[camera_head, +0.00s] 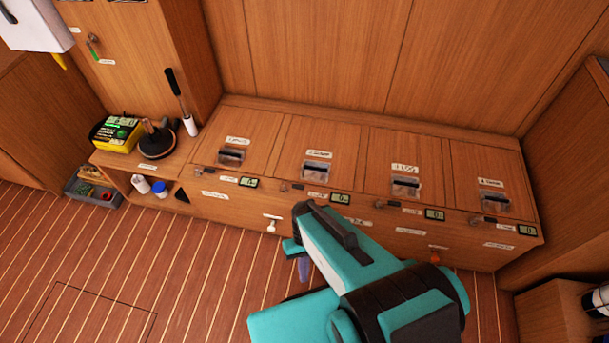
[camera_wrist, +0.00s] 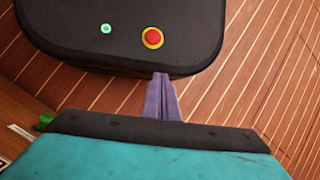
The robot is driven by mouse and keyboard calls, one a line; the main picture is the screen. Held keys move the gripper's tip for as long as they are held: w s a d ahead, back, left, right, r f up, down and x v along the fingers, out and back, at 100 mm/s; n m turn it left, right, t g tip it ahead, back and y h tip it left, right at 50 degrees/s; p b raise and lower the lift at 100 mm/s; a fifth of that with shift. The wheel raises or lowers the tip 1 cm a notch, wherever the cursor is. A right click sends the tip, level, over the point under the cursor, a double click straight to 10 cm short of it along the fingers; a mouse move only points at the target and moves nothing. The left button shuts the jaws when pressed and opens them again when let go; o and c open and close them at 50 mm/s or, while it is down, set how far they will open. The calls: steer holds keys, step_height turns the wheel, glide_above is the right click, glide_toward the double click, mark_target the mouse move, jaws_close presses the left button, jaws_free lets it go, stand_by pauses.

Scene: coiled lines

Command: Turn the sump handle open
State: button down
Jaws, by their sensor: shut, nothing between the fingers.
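Several small handles show in the head view, and their labels are too small to read, so I cannot tell which is the sump handle. A white handle (camera_head: 272,223) is on the bench front, left of my arm. An orange-red handle (camera_head: 435,256) is on the bench front, right of my arm. A green handle (camera_head: 95,50) is on the tall cabinet at the upper left. My gripper (camera_head: 303,270) points down in front of the bench, its purple fingers together and empty. The fingers also show in the wrist view (camera_wrist: 163,98), touching no handle.
The long wooden bench (camera_head: 268,142) has several lids with clear latch boxes and small displays. A yellow-black box (camera_head: 117,134) and a black winch (camera_head: 157,143) stand on the left shelf. A grey tray (camera_head: 84,190) is on the floor. The striped floor (camera_head: 150,260) is clear at the left.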

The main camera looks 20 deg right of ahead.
steer(key=d+r+h+p, duration=0.1)
steer(key=d+r+p, duration=0.1)
steer(key=r+p, duration=0.7)
steer(key=s+d+r+p, duration=0.1)
steer(key=d+r+p, duration=0.2)
steer(key=r+p, duration=0.7)
steer(key=shift+d+h, duration=0.3)
steer(key=shift+h, duration=0.1)
